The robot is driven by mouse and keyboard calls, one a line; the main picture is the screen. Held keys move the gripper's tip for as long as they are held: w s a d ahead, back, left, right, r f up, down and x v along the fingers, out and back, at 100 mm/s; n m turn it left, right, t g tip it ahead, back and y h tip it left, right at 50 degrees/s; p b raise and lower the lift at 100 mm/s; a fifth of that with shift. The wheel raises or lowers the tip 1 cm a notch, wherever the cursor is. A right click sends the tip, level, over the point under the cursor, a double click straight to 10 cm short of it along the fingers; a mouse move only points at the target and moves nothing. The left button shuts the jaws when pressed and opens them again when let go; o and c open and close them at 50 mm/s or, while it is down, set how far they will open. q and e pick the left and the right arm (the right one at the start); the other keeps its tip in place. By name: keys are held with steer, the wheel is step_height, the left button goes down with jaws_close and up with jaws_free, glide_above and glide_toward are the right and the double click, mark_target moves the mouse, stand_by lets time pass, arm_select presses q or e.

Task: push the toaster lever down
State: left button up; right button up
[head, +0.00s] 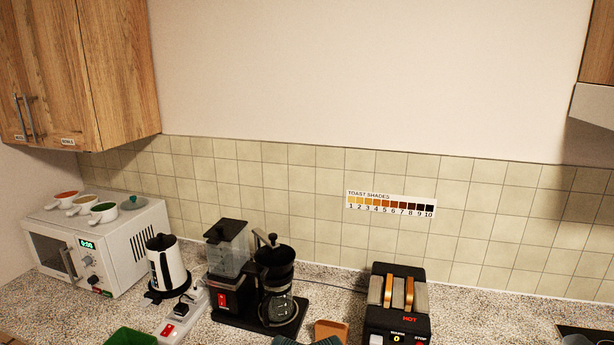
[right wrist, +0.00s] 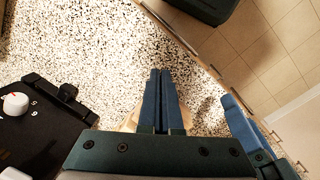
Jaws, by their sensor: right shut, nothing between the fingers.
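The black toaster (head: 381,326) stands on the counter at the right in the head view, two brown slices showing in its top slots. A red "HOT" label and a "0" display are on it. In the right wrist view the toaster (right wrist: 35,140) is cut off at the left, with a white knob and a small black tab, seemingly its lever (right wrist: 67,92). My right gripper (right wrist: 161,100) is shut and empty, apart from the tab, over the counter beside the toaster. A blue finger (right wrist: 240,117), apparently my left gripper's, shows at the right; its opening is hidden.
A brown board (head: 331,328) lies left of the toaster, partly cut off. Further left are the coffee maker (head: 232,270), white kettle (head: 168,264), power strip (head: 180,323) and white microwave (head: 130,250). The counter's front edge (right wrist: 185,47) runs diagonally beyond my right fingers.

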arm_select(q)
steer(key=shift+r+p, duration=0.35)
arm_select(e)
steer(key=shift+o, duration=1.2)
steer(key=shift+w+r, duration=0.1)
steer(key=shift+r, duration=0.25)
steer(key=o, duration=0.8)
steer(key=w+d+r+m+p, duration=0.2)
steer(key=w+r+p, duration=0.4)
steer(key=r+p, duration=0.4)
steer(key=shift+d+m, duration=0.3)
steer(key=shift+d, duration=0.25)
step_height(320, 180, up, 14)
steer(key=m+y+p, duration=0.1)
steer(key=m+p, duration=0.3)
steer(key=p, duration=1)
glide_above(376, 340)
arm_select(q)
step_height(376, 340, up, 24)
steer(key=shift+d+f+n, duration=0.2)
steer(key=shift+d+n, duration=0.05)
steer(key=shift+n, duration=0.05)
arm_select(e)
steer(key=shift+w+d+f, duration=0.1)
steer(key=shift+f, duration=0.2)
arm_select(q)
steer(key=shift+f+b, duration=0.1)
steer(key=shift+b, duration=0.2)
